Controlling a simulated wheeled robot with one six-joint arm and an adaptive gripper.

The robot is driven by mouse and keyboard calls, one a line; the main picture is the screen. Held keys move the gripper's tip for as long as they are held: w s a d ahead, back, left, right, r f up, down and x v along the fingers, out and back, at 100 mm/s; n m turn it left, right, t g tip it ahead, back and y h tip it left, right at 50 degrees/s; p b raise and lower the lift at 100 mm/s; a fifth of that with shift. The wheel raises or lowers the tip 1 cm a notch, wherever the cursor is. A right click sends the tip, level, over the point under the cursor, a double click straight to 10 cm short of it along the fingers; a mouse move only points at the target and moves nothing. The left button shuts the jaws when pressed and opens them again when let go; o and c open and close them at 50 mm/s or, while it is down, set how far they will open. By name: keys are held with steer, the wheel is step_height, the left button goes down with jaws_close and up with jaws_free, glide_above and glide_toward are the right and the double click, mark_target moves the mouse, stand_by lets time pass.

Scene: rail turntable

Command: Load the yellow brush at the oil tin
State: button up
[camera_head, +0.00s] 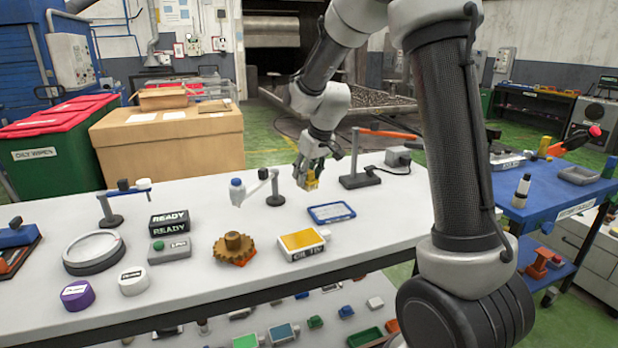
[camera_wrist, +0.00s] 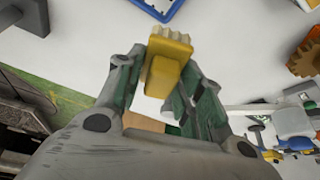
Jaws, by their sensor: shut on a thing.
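My gripper (camera_head: 311,170) is shut on the yellow brush (camera_head: 312,180) and holds it over the back of the white table. In the wrist view the yellow brush (camera_wrist: 165,65) sits between the two green-lined fingers, its ridged end pointing away from the palm. The oil tin (camera_head: 302,247), a white box with a yellow-orange top and dark lettering on its front, stands near the table's front edge. It is nearer the camera than my gripper and apart from the brush. I cannot make it out in the wrist view.
A blue-rimmed tray (camera_head: 332,213) lies between my gripper and the oil tin. A brown gear (camera_head: 234,248) stands left of the tin. A stand with an orange arm (camera_head: 360,178) is right of my gripper; a small stand (camera_head: 275,198) is left. Bare tabletop lies around the tray.

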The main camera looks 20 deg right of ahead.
steer(key=s+a+n+g+y, duration=0.2)
steer(key=s+a+n, duration=0.2)
steer(key=s+n, duration=0.4)
steer(key=s+a+n+g+y, duration=0.1)
steer(key=s+a+n+g, duration=0.2)
steer(key=s+n, duration=0.45)
steer(key=shift+m, duration=0.25)
steer(key=shift+s+a+f, duration=0.1)
steer(key=shift+s+f, duration=0.05)
steer(key=shift+f, duration=1.05)
steer(key=shift+s+a+f, duration=0.1)
steer(key=shift+f, duration=1.1)
steer(key=shift+f, duration=0.5)
step_height(320, 180, up, 7)
stand_by(0.4)
steer(key=shift+t, duration=0.3)
